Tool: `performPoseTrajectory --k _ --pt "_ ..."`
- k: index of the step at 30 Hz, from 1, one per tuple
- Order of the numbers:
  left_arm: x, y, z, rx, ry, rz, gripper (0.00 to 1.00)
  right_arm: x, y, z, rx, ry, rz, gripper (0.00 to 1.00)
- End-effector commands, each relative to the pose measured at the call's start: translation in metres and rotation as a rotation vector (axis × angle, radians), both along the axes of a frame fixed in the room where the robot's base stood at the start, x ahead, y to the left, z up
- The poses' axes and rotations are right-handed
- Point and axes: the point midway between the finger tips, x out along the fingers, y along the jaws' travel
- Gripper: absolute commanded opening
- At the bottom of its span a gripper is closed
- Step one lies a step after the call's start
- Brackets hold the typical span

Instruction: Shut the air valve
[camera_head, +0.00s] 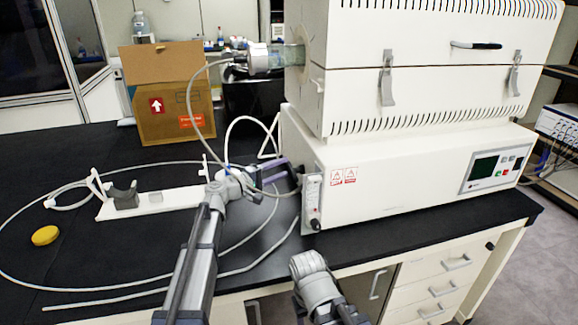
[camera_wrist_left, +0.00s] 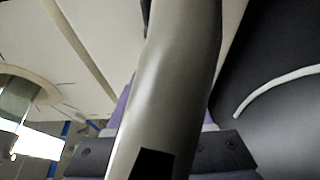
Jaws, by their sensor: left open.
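A narrow white flow meter (camera_head: 313,195) is fixed to the front left corner of the white furnace base. A small dark knob (camera_head: 315,224) is at its lower end and looks like the air valve; its setting is too small to read. My left gripper (camera_head: 288,178) is just left of the flow meter, by the base's left side. It is open and appears empty, with its tips partly hard to make out. In the left wrist view a grey curved part and the dark gripper body (camera_wrist_left: 215,155) block much of the picture. My right gripper is not in view.
Thin pale tubing (camera_head: 75,288) loops over the black bench around a white stand (camera_head: 165,200). A cardboard box (camera_head: 172,95) stands behind. A glass tube (camera_head: 288,56) sticks out of the furnace (camera_head: 430,90) above my left gripper.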

Motion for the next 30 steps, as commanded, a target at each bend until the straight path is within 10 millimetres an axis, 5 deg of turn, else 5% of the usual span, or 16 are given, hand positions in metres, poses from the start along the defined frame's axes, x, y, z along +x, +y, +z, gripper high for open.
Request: performPoseTrajectory --k 7,19,30 --pt "0.019 -0.024 0.000 0.000 0.000 0.000 0.53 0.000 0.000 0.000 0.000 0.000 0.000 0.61" --pt "0.022 -0.028 0.000 0.000 0.000 0.001 0.53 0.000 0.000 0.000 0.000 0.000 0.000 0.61" --pt "0.022 -0.028 0.000 0.000 0.000 0.001 0.11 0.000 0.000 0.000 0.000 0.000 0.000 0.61"
